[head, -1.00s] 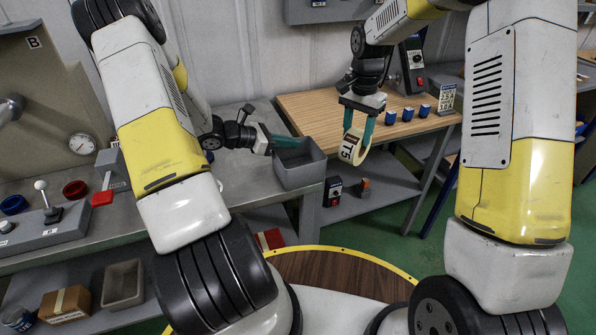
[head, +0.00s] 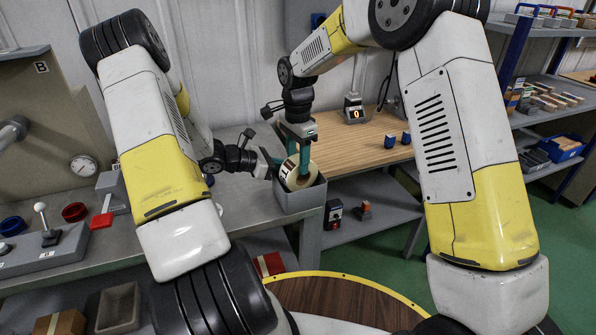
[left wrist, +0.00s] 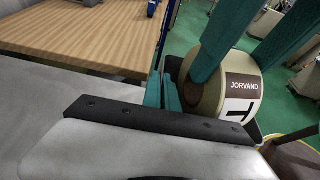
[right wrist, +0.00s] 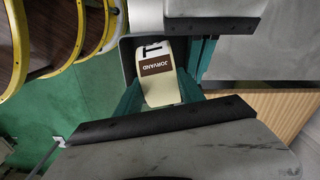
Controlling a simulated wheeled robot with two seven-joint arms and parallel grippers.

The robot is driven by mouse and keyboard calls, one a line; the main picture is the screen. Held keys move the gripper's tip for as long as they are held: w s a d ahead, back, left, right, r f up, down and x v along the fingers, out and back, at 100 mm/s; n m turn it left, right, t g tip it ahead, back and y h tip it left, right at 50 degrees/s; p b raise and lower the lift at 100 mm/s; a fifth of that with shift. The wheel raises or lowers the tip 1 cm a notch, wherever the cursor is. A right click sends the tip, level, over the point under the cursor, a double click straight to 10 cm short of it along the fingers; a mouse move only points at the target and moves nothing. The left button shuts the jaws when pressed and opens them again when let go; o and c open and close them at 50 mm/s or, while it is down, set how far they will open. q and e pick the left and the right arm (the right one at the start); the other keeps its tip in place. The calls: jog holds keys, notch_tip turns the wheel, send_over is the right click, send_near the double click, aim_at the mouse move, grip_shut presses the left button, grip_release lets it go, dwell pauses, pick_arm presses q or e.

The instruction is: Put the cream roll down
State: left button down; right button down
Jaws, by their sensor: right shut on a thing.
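The cream roll (head: 291,174) has a dark brown and white label band. It is upright on its rim in the mouth of the grey bin (head: 300,202), its lower part hidden by the bin's front wall. Its "JORVAND" label shows in the left wrist view (left wrist: 243,87) and the right wrist view (right wrist: 157,66). My right gripper (head: 299,160) points down from above and is shut on the roll, a finger on each side. My left gripper (head: 270,164) is beside the bin's left rim; its teal fingers (left wrist: 163,92) look closed together. Whether the roll touches the bin floor is hidden.
The bin stands at the right end of the grey counter (head: 240,200). A wooden table (head: 350,140) behind it carries blue pieces (head: 390,142) and a counter showing 0 (head: 354,107). A lever panel (head: 45,235) and red and blue rings stand at left.

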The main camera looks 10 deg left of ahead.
aim_at(298, 180)
jog(key=shift+f, duration=1.65)
jog(key=shift+f, duration=0.1)
jog(key=c, duration=1)
grip_release()
